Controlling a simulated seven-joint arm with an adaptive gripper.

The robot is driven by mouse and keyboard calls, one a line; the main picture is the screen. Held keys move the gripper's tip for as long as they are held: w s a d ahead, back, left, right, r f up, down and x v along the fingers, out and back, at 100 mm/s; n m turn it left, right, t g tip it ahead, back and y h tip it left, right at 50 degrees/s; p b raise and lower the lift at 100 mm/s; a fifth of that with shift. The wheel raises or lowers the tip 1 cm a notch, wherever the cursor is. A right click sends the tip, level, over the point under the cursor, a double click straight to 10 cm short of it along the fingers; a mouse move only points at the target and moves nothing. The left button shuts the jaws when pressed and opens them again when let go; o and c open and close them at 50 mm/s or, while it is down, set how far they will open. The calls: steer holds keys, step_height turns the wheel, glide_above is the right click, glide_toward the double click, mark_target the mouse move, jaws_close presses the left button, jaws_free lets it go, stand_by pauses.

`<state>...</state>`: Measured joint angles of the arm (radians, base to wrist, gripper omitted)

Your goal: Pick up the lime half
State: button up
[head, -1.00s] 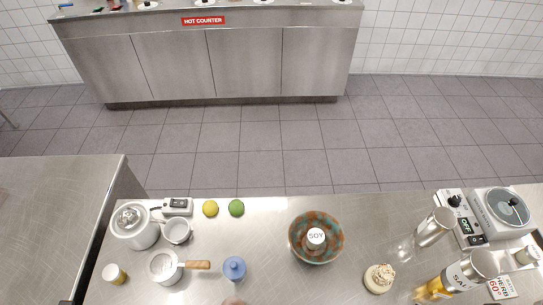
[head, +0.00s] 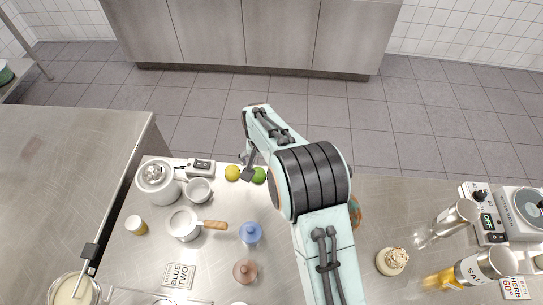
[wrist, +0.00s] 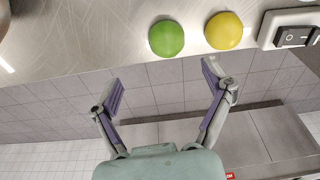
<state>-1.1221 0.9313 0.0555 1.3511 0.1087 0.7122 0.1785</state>
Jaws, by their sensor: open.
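The green lime half (head: 259,176) lies near the far edge of the steel counter, to the right of a yellow lemon (head: 232,173). In the wrist view the lime half (wrist: 166,38) shows rounded side up, with the lemon (wrist: 223,31) to its right. My gripper (wrist: 163,78) is open and empty; its two fingers point toward the counter edge, with the lime half ahead of the gap and apart from them. In the head view my gripper (head: 251,166) is by the lime half, and partly covers it.
A white switch box (head: 201,168), a steel pot (head: 156,181) and a small saucepan (head: 184,224) stand left. My arm mostly hides the patterned bowl (head: 355,212). Bottles (head: 485,264) and a hot plate (head: 524,208) stand right.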

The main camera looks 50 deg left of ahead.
mark_target(258, 172)
steer(key=f, duration=0.4)
steer(key=a+f, duration=0.1)
steer(key=f, duration=0.1)
steer(key=shift+s+a+f, duration=0.1)
steer(key=shift+s+f, duration=0.05)
steer(key=shift+f, duration=0.15)
steer(key=c, duration=1.2)
